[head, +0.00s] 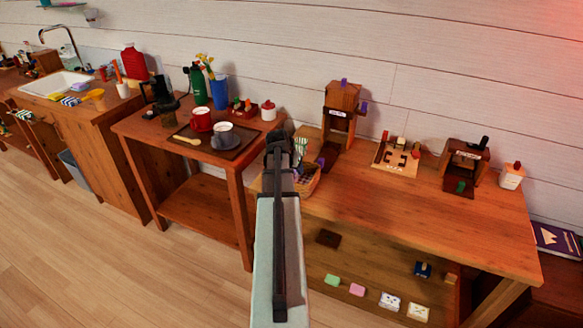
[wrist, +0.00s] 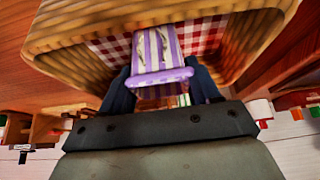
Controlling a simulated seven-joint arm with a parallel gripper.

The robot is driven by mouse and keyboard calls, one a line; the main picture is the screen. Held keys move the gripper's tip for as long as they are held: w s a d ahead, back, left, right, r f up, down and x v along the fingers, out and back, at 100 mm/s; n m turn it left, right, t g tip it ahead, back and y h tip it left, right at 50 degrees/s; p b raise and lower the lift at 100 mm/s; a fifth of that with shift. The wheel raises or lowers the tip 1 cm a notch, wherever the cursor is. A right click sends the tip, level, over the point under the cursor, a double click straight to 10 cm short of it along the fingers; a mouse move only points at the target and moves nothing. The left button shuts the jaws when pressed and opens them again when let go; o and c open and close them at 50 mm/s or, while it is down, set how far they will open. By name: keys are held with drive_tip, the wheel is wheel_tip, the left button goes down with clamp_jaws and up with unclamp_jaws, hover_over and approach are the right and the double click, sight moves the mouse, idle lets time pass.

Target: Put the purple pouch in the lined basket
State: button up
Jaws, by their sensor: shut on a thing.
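The purple pouch (wrist: 160,45), striped purple and white, is between the two fingers of my gripper (wrist: 162,84) in the wrist view. The gripper is shut on it. The lined basket (wrist: 70,30) is wicker with a red and white checked lining, and its opening lies behind the pouch in that view. I cannot tell whether the pouch touches the lining. In the head view the basket (head: 311,184) stands at the left end of the long table, partly hidden by my gripper (head: 278,150). I cannot make out the pouch clearly there.
The long wooden table (head: 420,215) holds a tall wooden stand (head: 340,108), a puzzle board (head: 397,158), a small wooden box (head: 465,160) and a white bottle (head: 511,177). On the left, a smaller table carries a tray with a red mug (head: 201,121), and a blue vase (head: 220,92).

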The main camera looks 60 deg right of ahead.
drive_tip(key=o, duration=1.1)
drive_tip(key=v, duration=1.2)
drive_tip(key=shift+r, duration=0.15)
